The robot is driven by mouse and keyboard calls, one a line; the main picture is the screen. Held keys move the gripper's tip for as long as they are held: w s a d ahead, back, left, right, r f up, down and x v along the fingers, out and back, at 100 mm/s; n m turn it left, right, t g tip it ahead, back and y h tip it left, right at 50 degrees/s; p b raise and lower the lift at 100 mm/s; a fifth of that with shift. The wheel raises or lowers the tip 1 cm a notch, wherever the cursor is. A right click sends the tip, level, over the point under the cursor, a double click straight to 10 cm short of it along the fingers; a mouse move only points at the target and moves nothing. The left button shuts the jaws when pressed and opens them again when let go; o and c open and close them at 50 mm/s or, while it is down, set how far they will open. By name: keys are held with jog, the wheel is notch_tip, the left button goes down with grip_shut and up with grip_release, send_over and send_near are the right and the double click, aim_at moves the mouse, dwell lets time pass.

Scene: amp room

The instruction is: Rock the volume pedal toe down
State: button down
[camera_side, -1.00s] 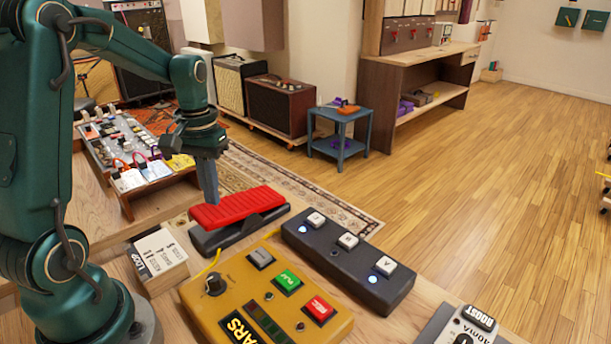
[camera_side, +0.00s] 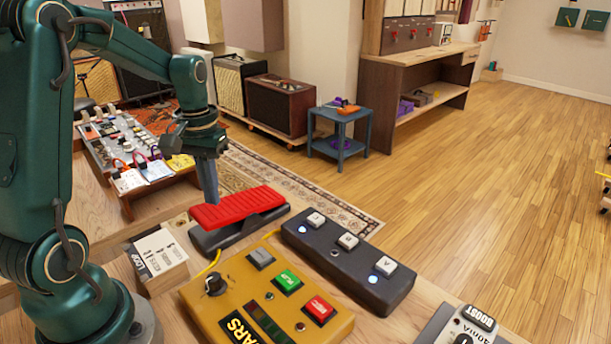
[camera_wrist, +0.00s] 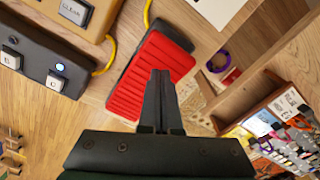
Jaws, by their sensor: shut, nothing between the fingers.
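The volume pedal has a ribbed red treadle (camera_side: 238,207) on a dark base (camera_side: 240,232); it lies on the wooden bench. In the side view the treadle's right end sits a little higher than its left end. My gripper (camera_side: 212,200) is shut and empty, pointing down at the treadle's far long edge. In the wrist view the shut fingertips (camera_wrist: 161,73) overlap the edge of the red treadle (camera_wrist: 148,75). I cannot tell whether they touch it. The fingers hide a small part of the treadle.
A dark three-button footswitch (camera_side: 345,262) is right of the pedal. A yellow looper box (camera_side: 265,300) is in front, with a yellow cable beside the pedal. A small white-topped wooden block (camera_side: 157,260) is at left. A pedalboard (camera_side: 120,150) stands behind.

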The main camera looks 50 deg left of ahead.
aim_at(215, 209)
jog(key=shift+f, duration=1.5)
dwell(0.7)
jog(key=shift+r, duration=3.5)
jog(key=shift+w+d+r, duration=0.15)
jog(key=shift+d+r, duration=0.1)
jog(key=shift+d, duration=0.05)
jog(key=s+d+r+m+t, duration=0.2)
jog(key=s+d+m+t, duration=0.3)
jog(key=s+d, duration=0.4)
jog(key=shift+d+r+m+t, duration=0.3)
jog(key=shift+d+r+m, duration=0.15)
jog(key=shift+d, duration=2.05)
